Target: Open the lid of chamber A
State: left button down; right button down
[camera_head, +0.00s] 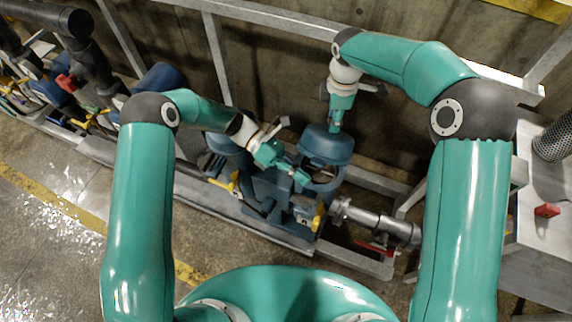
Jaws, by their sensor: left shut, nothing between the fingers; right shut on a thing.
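A blue round lid (326,149) sits raised and apart from the rim of a blue chamber (322,184), whose dark opening partly shows below it. I cannot read a label that marks this as chamber A. My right gripper (334,128) reaches down from above and is shut at the top of the lid; the gripped part is hidden by the fingers. My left gripper (303,178) is shut and empty, with its tips beside the left side of the chamber's opening, below the lid. I cannot tell whether the tips touch the rim.
A second blue chamber (225,145) stands to the left, partly behind my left arm. A metal frame (250,20) and concrete wall stand behind. A grey table (540,245) is at right.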

aim_at(306, 153)
pick_arm(q)
jog(key=shift+w+d+r, duration=0.15)
jog(key=shift+w+r, duration=0.95)
jog(key=shift+r, duration=0.15)
pick_arm(e)
jog(key=shift+d+f, duration=0.1)
jog(key=shift+f, duration=0.2)
pick_arm(q)
jog(key=shift+w+d+r, duration=0.25)
jog(key=shift+w+r, duration=0.55)
jog(key=shift+r, duration=0.05)
pick_arm(e)
jog(key=shift+f, duration=0.1)
jog(key=c, duration=1.1)
grip_release()
jog(key=o, duration=0.3)
pick_arm(q)
jog(key=shift+w+f, duration=0.1)
jog(key=shift+w, duration=0.05)
pick_arm(e)
jog(key=shift+o, duration=0.2)
jog(key=shift+w, duration=0.1)
jog(key=shift+r, duration=0.2)
